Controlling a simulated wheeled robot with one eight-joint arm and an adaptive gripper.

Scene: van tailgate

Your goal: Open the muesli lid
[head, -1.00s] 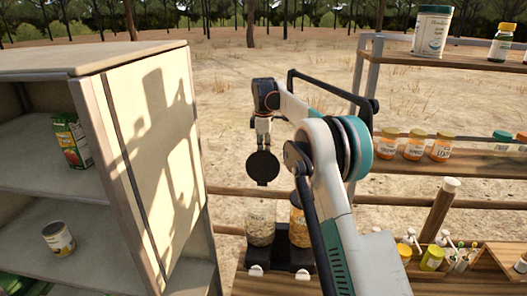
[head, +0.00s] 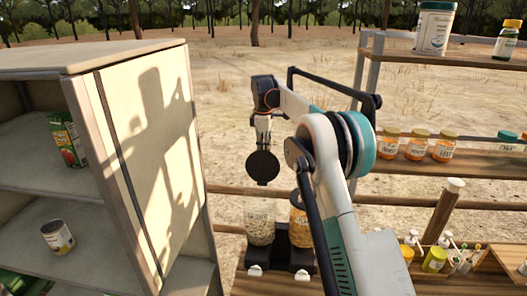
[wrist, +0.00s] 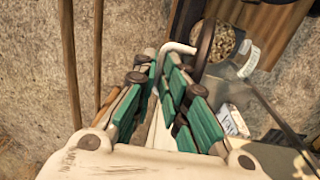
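The muesli jar (head: 259,222) is a clear container of pale flakes in a black stand, left of a jar with orange-brown contents (head: 299,222). Its round black lid (head: 262,166) stands raised, about upright, above the jar. My gripper (head: 263,143) points down just above the lid. In the wrist view, the teal-padded fingers (wrist: 164,68) close in around a pale bent handle (wrist: 180,47), which reaches the dark lid edge (wrist: 205,45). Muesli (wrist: 222,42) shows through the open mouth beyond. The exact finger contact is partly hidden.
A cabinet (head: 150,160) with a can (head: 57,237) and a carton (head: 67,140) stands at left. Shelves with orange-labelled jars (head: 416,145) stand at right. A wooden rail (head: 235,192) runs behind the jars.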

